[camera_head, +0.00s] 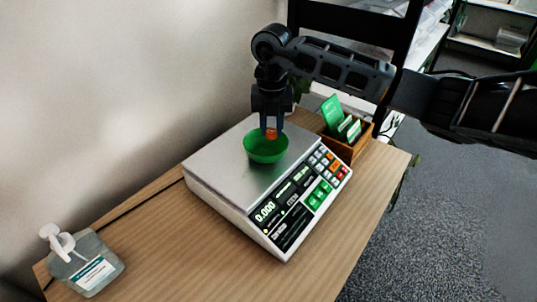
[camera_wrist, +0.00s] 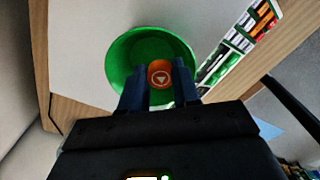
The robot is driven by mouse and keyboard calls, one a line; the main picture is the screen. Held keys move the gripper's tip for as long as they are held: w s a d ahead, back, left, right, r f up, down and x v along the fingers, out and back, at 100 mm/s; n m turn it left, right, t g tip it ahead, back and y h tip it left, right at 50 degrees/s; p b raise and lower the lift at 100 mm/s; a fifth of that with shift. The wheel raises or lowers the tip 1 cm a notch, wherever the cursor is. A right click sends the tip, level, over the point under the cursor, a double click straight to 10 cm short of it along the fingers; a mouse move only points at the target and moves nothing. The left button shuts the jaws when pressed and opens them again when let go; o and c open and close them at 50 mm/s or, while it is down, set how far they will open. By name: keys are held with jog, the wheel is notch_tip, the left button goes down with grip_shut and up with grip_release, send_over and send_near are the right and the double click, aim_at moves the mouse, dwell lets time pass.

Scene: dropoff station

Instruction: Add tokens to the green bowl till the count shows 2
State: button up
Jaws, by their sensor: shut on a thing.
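The green bowl (camera_head: 262,152) stands on the steel plate of a counting scale (camera_head: 222,165). My gripper (camera_head: 271,127) is above the bowl, pointing down, shut on an orange token (camera_head: 271,134). In the wrist view the token (camera_wrist: 160,73) shows between the fingertips (camera_wrist: 160,88), over the green bowl (camera_wrist: 125,55). A light mark shows on the token's face. The scale's display (camera_head: 265,212) reads 0.000 in its first window; the other windows are too small to read. I see no other token in the visible part of the bowl.
The scale stands on a wooden table (camera_head: 150,225). A pump bottle (camera_head: 85,262) is at the front left. A wooden box with green and white cards (camera_head: 349,150) stands behind the scale at the right. The wall is close along the left.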

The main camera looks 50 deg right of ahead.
jog(key=shift+f, duration=0.35)
jog(key=o, duration=1.1)
jog(key=shift+c, duration=0.2)
jog(key=shift+r, duration=0.1)
notch_tip(320, 180, up, 8)
jog(key=shift+f+b, duration=0.15)
jog(key=shift+b, duration=0.35)
